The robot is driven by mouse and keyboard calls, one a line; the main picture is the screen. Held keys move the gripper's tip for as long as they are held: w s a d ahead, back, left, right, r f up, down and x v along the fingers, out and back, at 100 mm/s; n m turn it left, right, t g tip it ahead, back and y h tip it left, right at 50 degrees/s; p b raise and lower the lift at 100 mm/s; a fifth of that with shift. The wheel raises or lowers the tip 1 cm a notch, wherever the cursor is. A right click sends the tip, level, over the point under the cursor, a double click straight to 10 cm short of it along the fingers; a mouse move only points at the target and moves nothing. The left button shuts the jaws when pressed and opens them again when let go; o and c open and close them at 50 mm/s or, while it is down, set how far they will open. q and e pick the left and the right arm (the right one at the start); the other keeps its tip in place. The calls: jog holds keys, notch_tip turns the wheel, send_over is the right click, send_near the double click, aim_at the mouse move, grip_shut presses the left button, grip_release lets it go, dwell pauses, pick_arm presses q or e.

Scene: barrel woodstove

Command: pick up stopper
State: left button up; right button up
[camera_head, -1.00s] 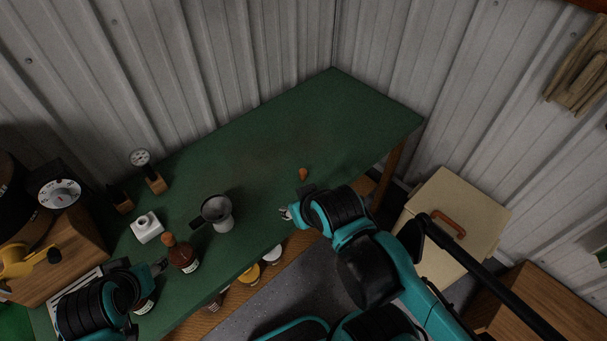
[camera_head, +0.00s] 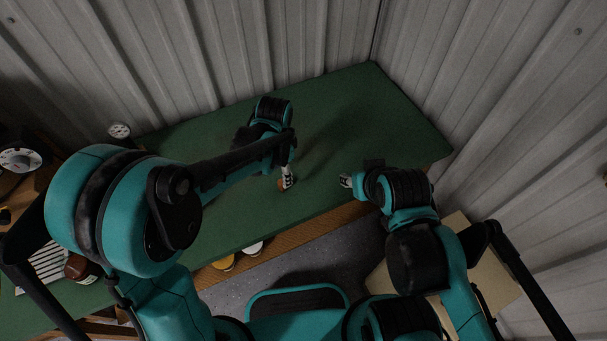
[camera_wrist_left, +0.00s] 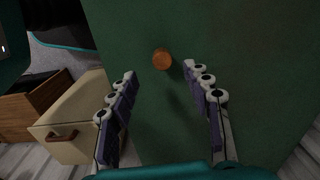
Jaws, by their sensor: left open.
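The stopper (camera_head: 281,185) is a small orange-brown piece on the green table (camera_head: 335,130), partly hidden by my left gripper in the head view. In the left wrist view the stopper (camera_wrist_left: 162,59) shows as a round brown top, just beyond and between the fingertips. My left gripper (camera_head: 287,179) points down over it. In the wrist view the left gripper (camera_wrist_left: 160,73) is open, with a finger on either side and nothing held. My right gripper (camera_head: 346,181) is over the table's front edge, right of the stopper; its opening is too small to judge.
A brown bottle (camera_head: 78,267) stands at the table's left, partly behind my left arm. A round gauge (camera_head: 119,130) stands near the wall. Corrugated walls border the back and right. A cream chest (camera_wrist_left: 75,120) is beside the table. The table's far right is clear.

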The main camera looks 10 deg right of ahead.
aim_at(282, 187)
pick_arm(q)
notch_tip(282, 187, down, 3)
jog(key=shift+d+r+b, duration=0.1)
jog(key=shift+b, duration=0.4)
jog(key=f, duration=0.1)
jog(key=f+b, duration=0.1)
jog(key=f, duration=0.1)
jog(key=f+b, duration=0.1)
jog(key=f, duration=0.1)
jog(key=shift+w+a+f, duration=0.2)
jog(key=shift+a, duration=0.05)
jog(key=shift+r, duration=0.1)
jog(key=c, duration=0.9)
